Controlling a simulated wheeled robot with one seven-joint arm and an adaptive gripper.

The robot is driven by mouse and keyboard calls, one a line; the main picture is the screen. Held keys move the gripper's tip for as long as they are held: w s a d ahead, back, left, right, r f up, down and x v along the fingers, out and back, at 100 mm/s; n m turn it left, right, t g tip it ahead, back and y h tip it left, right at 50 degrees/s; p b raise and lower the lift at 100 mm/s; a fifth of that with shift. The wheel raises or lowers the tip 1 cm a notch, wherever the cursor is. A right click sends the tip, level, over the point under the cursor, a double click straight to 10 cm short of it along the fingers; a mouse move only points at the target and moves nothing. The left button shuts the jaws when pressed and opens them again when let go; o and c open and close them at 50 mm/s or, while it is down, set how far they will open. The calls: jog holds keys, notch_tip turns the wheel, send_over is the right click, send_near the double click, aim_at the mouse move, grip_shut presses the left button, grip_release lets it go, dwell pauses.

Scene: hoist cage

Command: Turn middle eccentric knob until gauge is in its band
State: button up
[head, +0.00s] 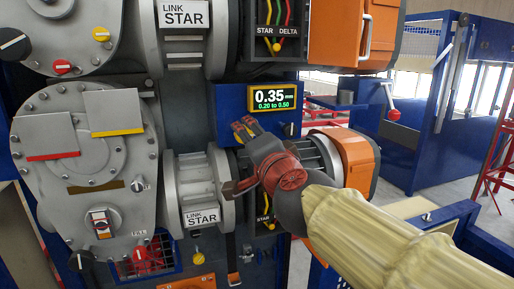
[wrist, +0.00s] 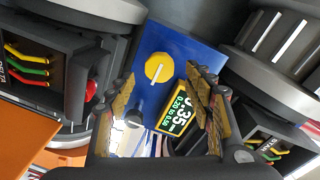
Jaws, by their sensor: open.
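The gauge (head: 272,98) is a small display with a yellow frame on a blue panel (head: 228,125). It reads 0.35, with 0.20 to 0.50 in green below, so the reading lies inside that band. It also shows, turned and partly covered by a finger, in the wrist view (wrist: 180,112). A round yellow knob (wrist: 159,68) with a white pointer line sits on the blue panel in the wrist view. In the head view my gripper seems to hide it. My gripper (head: 243,129) is open in front of the panel; in the wrist view its fingers are apart with nothing between them.
A dark knob (head: 291,130) sits below the gauge. Grey LINK STAR housings (head: 200,200) and a motor with an orange box (head: 355,160) flank the panel. Wired terminal boxes (head: 276,30) stand above.

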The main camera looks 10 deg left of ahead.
jog(key=v, duration=0.6)
jog(key=shift+f, duration=0.1)
